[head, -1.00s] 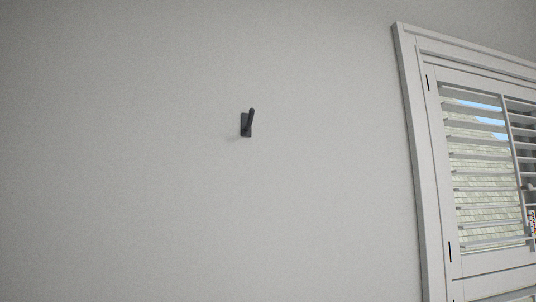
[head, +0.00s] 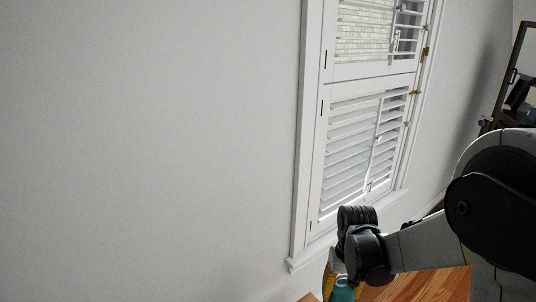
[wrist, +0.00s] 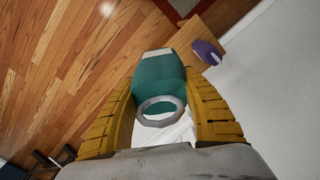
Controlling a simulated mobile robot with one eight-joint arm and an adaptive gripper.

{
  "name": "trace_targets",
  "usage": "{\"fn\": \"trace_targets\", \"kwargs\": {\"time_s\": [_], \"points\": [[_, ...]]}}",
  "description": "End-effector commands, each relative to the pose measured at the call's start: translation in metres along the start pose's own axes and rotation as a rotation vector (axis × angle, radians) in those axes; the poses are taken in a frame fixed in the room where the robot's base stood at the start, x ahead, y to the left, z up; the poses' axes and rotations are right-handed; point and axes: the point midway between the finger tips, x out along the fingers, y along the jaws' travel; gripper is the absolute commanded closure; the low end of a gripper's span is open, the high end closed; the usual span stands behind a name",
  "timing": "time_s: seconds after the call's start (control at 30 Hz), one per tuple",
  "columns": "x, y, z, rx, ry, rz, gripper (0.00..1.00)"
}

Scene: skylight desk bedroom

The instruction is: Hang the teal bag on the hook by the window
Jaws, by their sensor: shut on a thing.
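The teal bag (wrist: 158,78) is between the yellow fingers of my gripper (wrist: 160,92) in the wrist view. The fingers are shut on it. Its grey ring (wrist: 160,104) faces the palm. In the head view only a small teal part of the bag (head: 342,291) shows at the bottom edge, below my wrist, with a bit of yellow finger beside it; the rest is cut off. The window (head: 368,110) with white shutters is right of centre in the head view. The hook is not in either view now.
A purple object (wrist: 207,51) lies on a wooden surface (wrist: 187,40) beyond the bag in the wrist view. Wood floor (wrist: 70,75) fills the left there. A bare pale wall (head: 150,150) fills the head view's left. A dark-framed piece (head: 512,85) stands at the far right.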

Motion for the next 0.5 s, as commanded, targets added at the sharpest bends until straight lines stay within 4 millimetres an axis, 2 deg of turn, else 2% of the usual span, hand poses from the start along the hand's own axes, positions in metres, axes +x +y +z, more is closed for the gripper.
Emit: {"fn": "trace_targets", "kwargs": {"time_s": [0.1, 0.33, 0.5], "points": [[-0.004, -0.003, 0.006, 0.023, 0.000, 0.000, 0.92], [-0.004, -0.003, 0.005, 0.023, 0.000, 0.000, 0.92], [0.010, 0.007, -0.013, -0.039, 0.000, 0.000, 0.92]]}}
